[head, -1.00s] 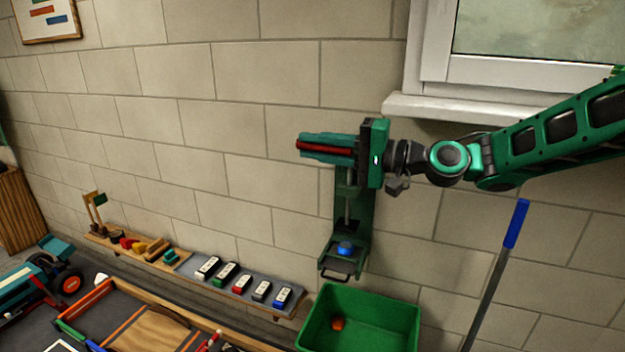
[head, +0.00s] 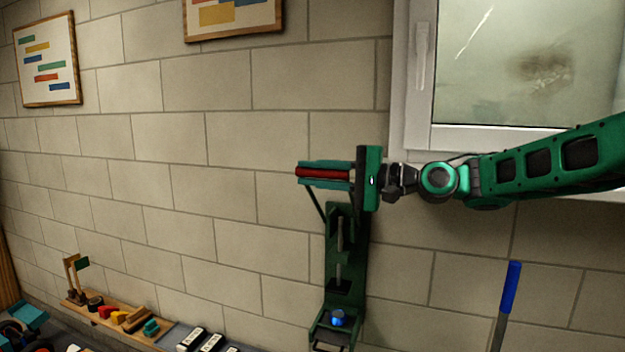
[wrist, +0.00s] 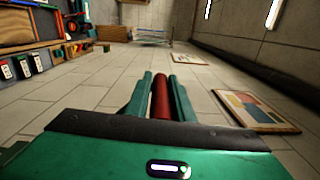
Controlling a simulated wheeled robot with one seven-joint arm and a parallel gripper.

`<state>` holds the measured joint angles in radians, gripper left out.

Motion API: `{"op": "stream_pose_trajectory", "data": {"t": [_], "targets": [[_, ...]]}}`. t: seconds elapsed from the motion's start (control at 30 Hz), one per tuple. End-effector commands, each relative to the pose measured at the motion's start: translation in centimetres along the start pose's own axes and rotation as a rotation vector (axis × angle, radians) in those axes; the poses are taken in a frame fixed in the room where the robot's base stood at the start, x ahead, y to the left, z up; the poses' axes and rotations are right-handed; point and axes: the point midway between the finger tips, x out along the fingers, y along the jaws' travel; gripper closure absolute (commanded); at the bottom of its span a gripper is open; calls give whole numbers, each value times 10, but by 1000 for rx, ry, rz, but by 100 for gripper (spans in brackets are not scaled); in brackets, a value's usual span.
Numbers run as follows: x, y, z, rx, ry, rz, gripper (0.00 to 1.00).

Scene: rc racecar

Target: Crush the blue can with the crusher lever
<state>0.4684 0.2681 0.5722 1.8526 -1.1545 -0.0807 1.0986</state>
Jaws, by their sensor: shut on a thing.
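The crusher (head: 357,235) is a dark green upright frame on the wall. The blue can (head: 337,319) sits in its bottom bay, under the vertical rod and apart from my gripper. The lever has a red grip (head: 322,173) and a thin dark arm (head: 313,204) running down to the crusher's upper part. My gripper (head: 325,174) is shut on the red lever grip above the crusher, its fingers pointing left. In the wrist view the red grip (wrist: 161,98) lies between the two green fingers. The can is not in the wrist view.
The block wall is close behind the crusher. A window (head: 520,75) is behind my arm. A blue-handled pole (head: 510,287) leans at the right. A shelf (head: 130,338) with small toys and several switches (head: 205,340) is at the lower left.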

Motion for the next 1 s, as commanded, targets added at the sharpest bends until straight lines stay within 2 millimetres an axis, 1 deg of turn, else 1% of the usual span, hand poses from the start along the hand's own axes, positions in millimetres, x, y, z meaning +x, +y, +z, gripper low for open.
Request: {"op": "stream_pose_trajectory", "data": {"t": [0.03, 0.13, 0.17, 0.2, 0.23, 0.6, 0.7, 0.77, 0.87, 1.0], "targets": [[-3, 3, -8, 1, 16, 3, 100], [-3, 3, -8, 1, 16, 4, 100], [-3, 3, -8, 1, 16, 4, 77], [-3, 4, -8, 1, 16, 4, 67], [-3, 3, -7, 1, 15, 4, 63], [-1, 2, -3, 0, 7, 3, 63], [-4, 2, -3, 0, 7, 3, 63], [-9, 2, -3, 0, 8, 3, 63], [-22, 2, -4, 1, 9, 3, 63], [-49, 2, -4, 2, 11, 4, 63]]}}
